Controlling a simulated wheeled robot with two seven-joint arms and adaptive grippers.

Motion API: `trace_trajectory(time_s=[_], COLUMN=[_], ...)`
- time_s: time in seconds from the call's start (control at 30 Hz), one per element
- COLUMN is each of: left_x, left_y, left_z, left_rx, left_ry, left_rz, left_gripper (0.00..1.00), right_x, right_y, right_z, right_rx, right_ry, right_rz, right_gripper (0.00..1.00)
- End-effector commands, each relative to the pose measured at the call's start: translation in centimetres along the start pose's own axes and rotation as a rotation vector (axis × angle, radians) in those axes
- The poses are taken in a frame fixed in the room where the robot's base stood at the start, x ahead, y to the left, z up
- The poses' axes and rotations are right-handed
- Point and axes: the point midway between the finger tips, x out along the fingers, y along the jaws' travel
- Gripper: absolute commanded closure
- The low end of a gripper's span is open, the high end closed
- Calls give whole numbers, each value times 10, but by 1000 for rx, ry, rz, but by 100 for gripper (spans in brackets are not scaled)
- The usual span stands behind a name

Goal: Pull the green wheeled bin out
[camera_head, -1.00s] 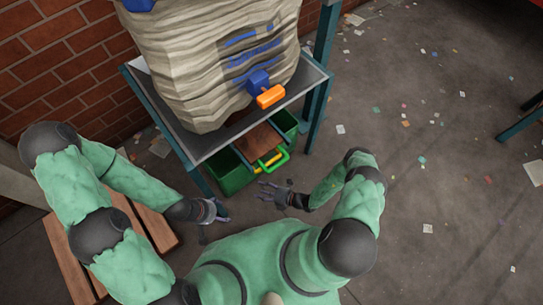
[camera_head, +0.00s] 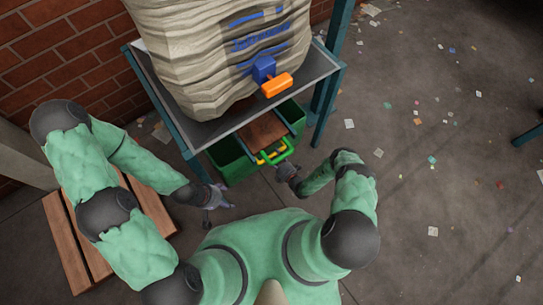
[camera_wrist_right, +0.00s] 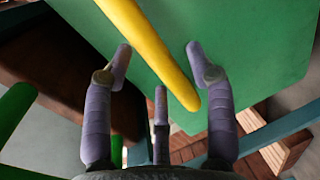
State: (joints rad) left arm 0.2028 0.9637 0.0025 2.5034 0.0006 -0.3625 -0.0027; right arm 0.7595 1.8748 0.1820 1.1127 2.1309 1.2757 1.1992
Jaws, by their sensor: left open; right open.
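The green wheeled bin (camera_head: 236,170) stands under the metal table, its front showing below the table edge. A green handle (camera_head: 268,159) sticks out at its front, with a yellow bar beside it. My right gripper (camera_head: 283,166) is open right at the handle. In the right wrist view the yellow bar (camera_wrist_right: 152,45) runs diagonally between and beyond the open fingers (camera_wrist_right: 158,60), in front of the bin's green wall (camera_wrist_right: 260,45); I cannot tell whether they touch. A green bar (camera_wrist_right: 14,108) shows at the left there. My left gripper (camera_head: 212,203) is open and empty, left of the bin. The bin's wheels are hidden.
A large beige sack (camera_head: 205,60) with a blue and orange fitting (camera_head: 276,85) sits on the metal table (camera_head: 325,64). Table legs (camera_head: 322,118) flank the bin. A slatted wooden pallet (camera_head: 75,250) lies at the left. The littered floor at the right is mostly clear.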

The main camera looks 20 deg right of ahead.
Motion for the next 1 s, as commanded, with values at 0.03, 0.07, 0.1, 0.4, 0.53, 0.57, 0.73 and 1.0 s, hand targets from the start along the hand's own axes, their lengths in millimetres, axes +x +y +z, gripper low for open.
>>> trace_trajectory(time_s=[0.03, 0.07, 0.1, 0.4, 0.53, 0.57, 0.73, 1.0], left_x=[3, 4, 5, 6, 5, 6, 6, 6], left_y=[-1, -1, -2, -2, -2, -2, -2, -2], left_z=[0, 0, 0, 0, 0, 0, 0, 0], left_rx=[0, 0, 0, 0, 0, 0, 0, 0], left_ry=[0, 0, 0, 0, 0, 0, 0, 0], left_rz=[0, 0, 0, 0, 0, 0, 0, 0], left_gripper=[28, 28, 28, 28, 28, 28, 28, 28], right_x=[6, 9, 12, 18, 18, 18, 18, 14], right_y=[-1, -1, -1, 0, 0, 0, 0, -1], right_z=[-1, -1, -1, 0, 0, 0, 0, 3], right_rx=[-1, -2, -1, 0, 0, -1, -1, 0], right_ry=[3, 2, 1, 1, 1, 1, 1, -2], right_rz=[1, 1, 1, 0, 0, 0, 0, -1], right_gripper=[44, 44, 44, 44, 49, 58, 100, 100])
